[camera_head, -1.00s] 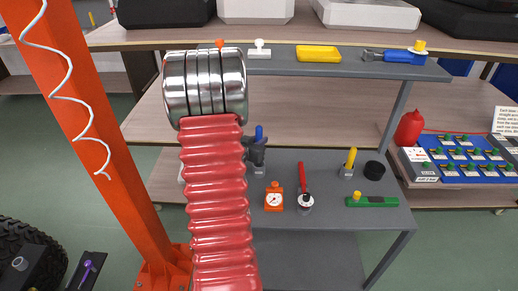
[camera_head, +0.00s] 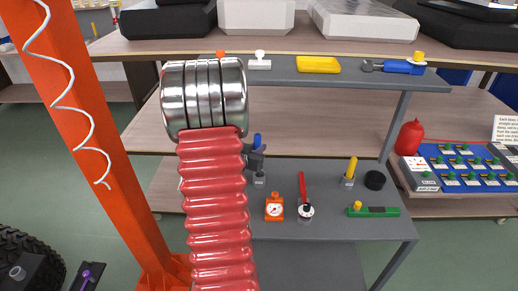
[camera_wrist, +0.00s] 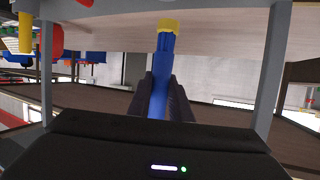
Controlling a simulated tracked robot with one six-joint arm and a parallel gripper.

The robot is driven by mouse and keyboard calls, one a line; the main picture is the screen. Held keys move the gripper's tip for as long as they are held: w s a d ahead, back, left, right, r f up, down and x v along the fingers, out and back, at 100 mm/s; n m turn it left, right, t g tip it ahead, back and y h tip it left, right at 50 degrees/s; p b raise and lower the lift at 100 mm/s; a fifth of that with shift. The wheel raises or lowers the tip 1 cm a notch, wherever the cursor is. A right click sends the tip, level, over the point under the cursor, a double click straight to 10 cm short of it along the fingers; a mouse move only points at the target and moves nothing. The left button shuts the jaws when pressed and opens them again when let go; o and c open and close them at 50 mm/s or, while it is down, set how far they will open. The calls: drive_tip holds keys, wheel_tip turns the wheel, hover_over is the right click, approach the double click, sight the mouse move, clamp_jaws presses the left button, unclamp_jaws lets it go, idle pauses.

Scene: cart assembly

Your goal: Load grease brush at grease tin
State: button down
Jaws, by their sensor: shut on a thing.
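My gripper (camera_wrist: 162,95) is shut on a blue-handled tool (camera_wrist: 161,65) with a yellow end in the wrist view, which may be the grease brush; no bristles show. In the head view the dark gripper (camera_head: 256,160) is mostly hidden behind my red arm, with a blue tip (camera_head: 258,140) standing upright at it. A short black round thing (camera_head: 375,180), possibly the grease tin, sits on the lower grey shelf to the right, apart from the gripper. I cannot tell whether it is open on top.
The lower grey shelf (camera_head: 335,228) also holds an orange gauge (camera_head: 274,207), a red-handled tool (camera_head: 303,190), a yellow-handled piece (camera_head: 350,172) and a green bar (camera_head: 375,212). The upper shelf (camera_head: 285,67) has a yellow tray (camera_head: 318,65) and a blue wrench-like tool (camera_head: 400,67). An orange post (camera_head: 85,130) stands left.

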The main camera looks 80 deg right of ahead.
drive_tip(key=w+a+r+m+t+h, duration=0.1)
drive_tip(key=w+a+m, duration=0.1)
drive_tip(key=w, duration=0.7)
drive_tip(key=shift+a+m, duration=0.15)
drive_tip(key=shift+m, duration=0.15)
drive_tip(key=shift+f, duration=2.9)
drive_tip(key=shift+f, duration=0.6)
wheel_tip(320, 180, up, 7)
idle(1.1)
